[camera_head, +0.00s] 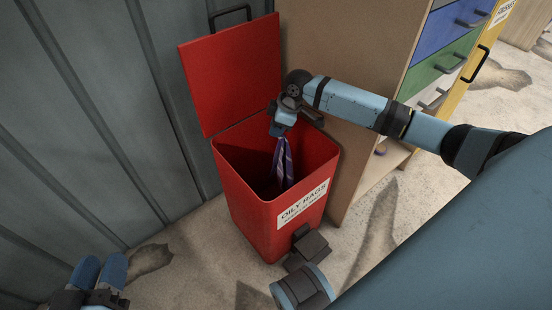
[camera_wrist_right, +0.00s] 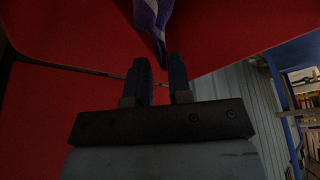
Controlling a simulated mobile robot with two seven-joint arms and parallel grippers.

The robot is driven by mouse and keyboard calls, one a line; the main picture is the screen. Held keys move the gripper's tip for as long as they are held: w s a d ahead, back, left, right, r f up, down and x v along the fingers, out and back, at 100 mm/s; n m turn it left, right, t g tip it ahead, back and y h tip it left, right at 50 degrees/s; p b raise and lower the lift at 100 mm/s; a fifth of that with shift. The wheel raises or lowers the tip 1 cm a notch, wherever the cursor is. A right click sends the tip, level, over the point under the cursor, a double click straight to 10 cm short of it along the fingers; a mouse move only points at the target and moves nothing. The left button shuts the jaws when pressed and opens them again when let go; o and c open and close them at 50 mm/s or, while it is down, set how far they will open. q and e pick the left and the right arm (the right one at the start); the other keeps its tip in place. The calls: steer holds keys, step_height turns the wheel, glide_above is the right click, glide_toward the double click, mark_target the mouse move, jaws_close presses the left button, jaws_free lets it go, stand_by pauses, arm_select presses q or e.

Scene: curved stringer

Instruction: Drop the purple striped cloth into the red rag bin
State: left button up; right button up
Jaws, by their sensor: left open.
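The purple striped cloth (camera_head: 283,163) hangs from my right gripper (camera_head: 282,130) down into the open mouth of the red rag bin (camera_head: 262,225). In the right wrist view the cloth (camera_wrist_right: 153,18) narrows to a point at the tips of my right gripper (camera_wrist_right: 162,62), which is shut on it. The red bin wall (camera_wrist_right: 60,110) fills much of that view. The bin's lid (camera_head: 232,72) stands open at the back, and its front label reads "OILY RAGS". My left gripper (camera_head: 100,262) is open and empty at the lower left, away from the bin.
A grey corrugated wall (camera_head: 90,110) stands behind and left of the bin. A wooden cabinet (camera_head: 345,45) with blue and green drawers (camera_head: 440,70) stands close on its right. A dark pedal (camera_head: 306,248) sits at the bin's front. Stained floor lies around.

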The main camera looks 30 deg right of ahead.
steer(key=o, duration=1.4)
arm_select(q)
step_height(320, 180, up, 9)
steer(key=a+n+t+p, duration=0.1)
steer(key=t+p, duration=0.2)
steer(key=p, duration=0.5)
step_height(320, 180, down, 7)
steer(key=a+g+y+p, duration=0.2)
steer(key=shift+s+a+g+y+p, duration=0.2)
steer(key=shift+g+y+p, duration=0.1)
steer(key=shift+y+p, duration=0.1)
arm_select(e)
steer(key=shift+g+h, duration=0.6)
steer(key=shift+h, duration=0.3)
steer(key=shift+s+d+r, duration=0.15)
steer(key=shift+r, duration=0.85)
steer(key=shift+s+d+r, duration=0.1)
steer(key=shift+d+r, duration=0.05)
steer(key=shift+r, duration=0.8)
steer(key=shift+s+d+r, duration=0.15)
steer(key=shift+r, duration=0.85)
